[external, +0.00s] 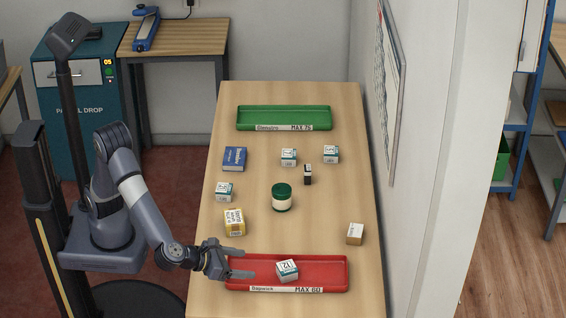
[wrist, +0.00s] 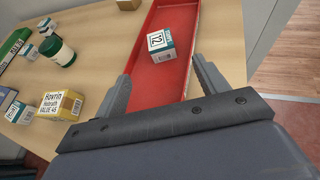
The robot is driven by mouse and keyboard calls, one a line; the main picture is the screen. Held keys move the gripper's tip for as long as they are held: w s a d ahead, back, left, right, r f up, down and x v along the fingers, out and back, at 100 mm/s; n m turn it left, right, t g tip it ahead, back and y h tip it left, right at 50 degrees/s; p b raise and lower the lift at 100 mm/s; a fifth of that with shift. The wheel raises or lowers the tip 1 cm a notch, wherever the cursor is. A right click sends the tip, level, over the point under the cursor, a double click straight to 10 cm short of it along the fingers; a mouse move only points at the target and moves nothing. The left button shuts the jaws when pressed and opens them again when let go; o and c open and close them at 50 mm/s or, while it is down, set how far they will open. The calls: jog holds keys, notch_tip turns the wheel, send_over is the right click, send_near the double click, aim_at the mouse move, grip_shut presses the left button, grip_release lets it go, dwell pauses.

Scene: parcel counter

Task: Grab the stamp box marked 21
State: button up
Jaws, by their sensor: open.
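A white and teal stamp box (external: 287,270) lies in the red tray (external: 338,272); its top mark looks like 12. It also shows in the wrist view (wrist: 162,46), ahead of the fingertips. Similar boxes stand on the table: two behind the jar, a left one (external: 288,157) and a right one (external: 331,154), and one at the left edge (external: 224,191). Their marks are too small to read surely. My gripper (external: 246,262) is open and empty over the tray's left end, its fingers pointing toward the box there, apart from it.
A green-lidded jar (external: 282,198), a yellow box (external: 234,222), a blue box (external: 234,158), a small black-topped item (external: 307,175) and a tan box (external: 355,233) stand on the table (external: 310,223). A green tray (external: 284,112) at the back is empty.

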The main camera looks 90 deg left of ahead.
notch_tip(320, 180, up, 5)
jog(key=w+a+r+h+b, duration=0.1)
jog(key=w+a, duration=0.3)
jog(key=a, duration=0.3)
jog(key=w+a+r, duration=0.2)
jog(key=w+a, duration=0.1)
jog(key=a, duration=0.4)
jog(key=s+a+r+m+t+h+b, duration=0.1)
jog(key=s+a+m+t+h, duration=0.1)
jog(key=a, duration=1.5)
jog(key=s+a+f+m+h+b, duration=0.15)
jog(key=s+a, duration=0.25)
jog(key=s, duration=0.6)
jog(key=s+a+f+m+h+b, duration=0.15)
jog(key=s+a, duration=0.35)
jog(key=s, duration=0.5)
send_near(232, 193)
jog(key=shift+g, duration=0.3)
jog(key=shift+b+x, duration=1)
jog(key=shift+x, duration=3.65)
jog(key=shift+a+r, duration=0.15)
jog(key=shift+a, duration=0.05)
